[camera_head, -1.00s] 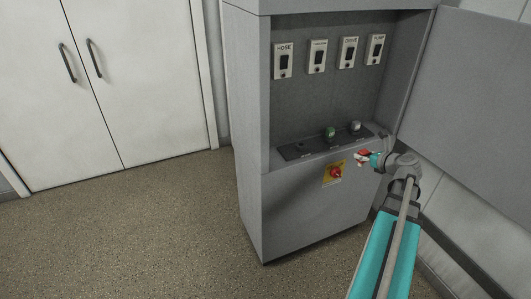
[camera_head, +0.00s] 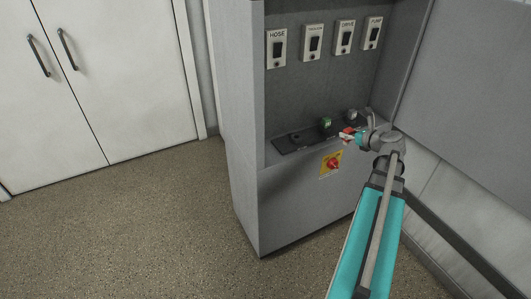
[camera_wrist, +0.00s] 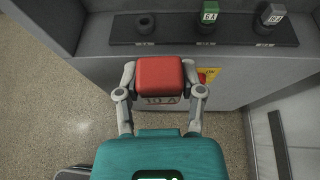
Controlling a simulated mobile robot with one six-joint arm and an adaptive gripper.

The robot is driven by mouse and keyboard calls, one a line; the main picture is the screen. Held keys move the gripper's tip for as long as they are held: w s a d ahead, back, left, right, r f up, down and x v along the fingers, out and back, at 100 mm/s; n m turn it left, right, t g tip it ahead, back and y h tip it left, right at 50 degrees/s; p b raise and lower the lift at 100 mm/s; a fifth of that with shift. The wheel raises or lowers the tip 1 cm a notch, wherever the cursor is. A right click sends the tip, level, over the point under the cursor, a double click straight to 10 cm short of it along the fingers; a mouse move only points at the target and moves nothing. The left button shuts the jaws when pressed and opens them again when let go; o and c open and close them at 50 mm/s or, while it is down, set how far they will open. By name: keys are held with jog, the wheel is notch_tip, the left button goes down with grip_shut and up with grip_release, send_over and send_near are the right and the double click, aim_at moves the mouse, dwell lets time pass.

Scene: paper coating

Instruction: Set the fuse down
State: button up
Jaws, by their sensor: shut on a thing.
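My gripper (camera_wrist: 159,88) is shut on a red fuse (camera_wrist: 159,72) marked 10 A, its fingers on either side of it. The fuse is held in the air in front of the cabinet. In the head view the red fuse (camera_head: 346,131) shows small at my gripper's tip (camera_head: 348,135), near the dark strip's front edge. The dark strip (camera_wrist: 178,38) has an empty round socket (camera_wrist: 145,22) at left. A green fuse (camera_wrist: 208,22) and a grey fuse (camera_wrist: 268,18) stand in the other sockets.
A red rotary switch on a yellow plate (camera_head: 331,164) is on the cabinet (camera_head: 295,205) front below the strip. Several labelled switches (camera_head: 313,42) line the back panel. The open cabinet door (camera_head: 455,85) is close to my arm at right. Floor at left is clear.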

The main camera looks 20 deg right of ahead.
jog(key=shift+w+f, duration=0.1)
jog(key=shift+w+a+f+b, duration=0.15)
jog(key=shift+f+b, duration=0.05)
jog(key=shift+b, duration=0.1)
jog(key=w+a+f+n+g+y+b, duration=0.1)
jog(key=w+a+f+n+y+b, duration=0.2)
jog(key=w+a+f+b, duration=0.4)
jog(key=shift+w+a+n+y, duration=0.3)
jog(key=shift+a+n+y, duration=0.1)
jog(key=shift+y, duration=0.3)
jog(key=shift+w+a+f+b, duration=0.5)
jog(key=shift+w+a, duration=1.65)
jog(key=shift+w, duration=0.3)
jog(key=shift+w+a+f+b, duration=0.55)
jog(key=shift+w+a, duration=1.55)
jog(key=shift+w, duration=0.35)
jog(key=shift+w+a+f+b, duration=0.5)
jog(key=shift+w+a, duration=1.65)
jog(key=shift+w, duration=0.3)
jog(key=shift+f, duration=0.1)
